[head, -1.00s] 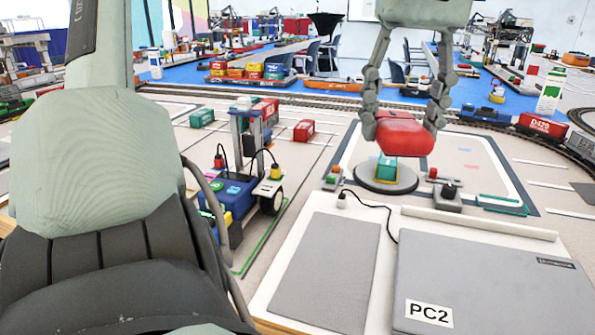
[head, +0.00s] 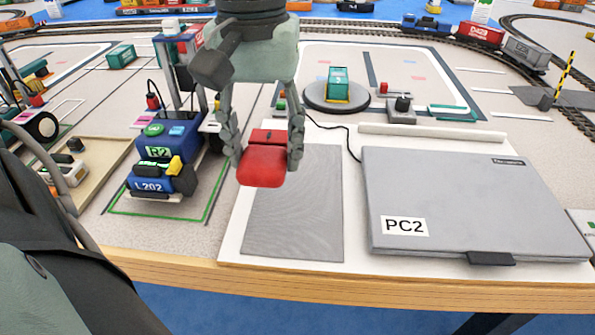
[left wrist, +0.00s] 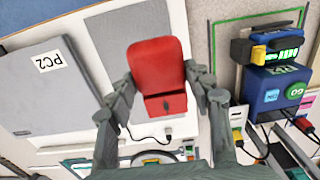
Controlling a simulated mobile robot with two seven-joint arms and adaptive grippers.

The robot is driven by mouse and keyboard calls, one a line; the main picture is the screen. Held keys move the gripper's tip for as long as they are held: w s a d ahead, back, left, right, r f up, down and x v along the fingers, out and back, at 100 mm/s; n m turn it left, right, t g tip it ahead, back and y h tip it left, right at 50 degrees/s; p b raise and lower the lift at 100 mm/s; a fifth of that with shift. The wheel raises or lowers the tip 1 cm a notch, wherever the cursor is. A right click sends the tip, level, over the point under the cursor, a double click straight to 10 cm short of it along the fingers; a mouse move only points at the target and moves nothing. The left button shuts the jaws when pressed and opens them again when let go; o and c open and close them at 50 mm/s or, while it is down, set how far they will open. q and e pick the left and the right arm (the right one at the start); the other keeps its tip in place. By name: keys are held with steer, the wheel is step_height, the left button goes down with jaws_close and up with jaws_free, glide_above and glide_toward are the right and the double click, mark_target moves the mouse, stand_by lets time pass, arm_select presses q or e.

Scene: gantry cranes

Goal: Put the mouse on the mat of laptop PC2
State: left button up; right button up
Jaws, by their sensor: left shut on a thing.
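My left gripper (head: 262,150) is shut on the red mouse (head: 262,172) and holds it above the upper left part of the grey mat (head: 293,215). The mat lies on a white board left of the closed grey laptop PC2 (head: 470,200). In the left wrist view the red mouse (left wrist: 158,75) sits between the fingers of the left gripper (left wrist: 166,98), and the mat (left wrist: 125,50) shows behind it. The laptop (left wrist: 45,85) is at the left there. A cable runs from the board's back edge toward the laptop. My right gripper is not in view.
A round turntable (head: 336,98) with a green block is behind the board, beside a small grey device (head: 401,110). The wooden table edge (head: 300,285) runs along the front.

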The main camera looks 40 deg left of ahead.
arm_select(q)
glide_above(300, 191)
step_height(300, 191, down, 3)
steer(key=shift+s+f, duration=0.1)
steer(key=shift+f, duration=2.05)
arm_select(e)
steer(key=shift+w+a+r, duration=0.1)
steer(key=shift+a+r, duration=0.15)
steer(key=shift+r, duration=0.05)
arm_select(q)
steer(key=shift+f, duration=0.15)
steer(key=shift+b, duration=0.3)
steer(key=o, duration=0.9)
steer(key=shift+c, duration=0.2)
steer(key=o, duration=0.3)
steer(key=shift+o, duration=0.2)
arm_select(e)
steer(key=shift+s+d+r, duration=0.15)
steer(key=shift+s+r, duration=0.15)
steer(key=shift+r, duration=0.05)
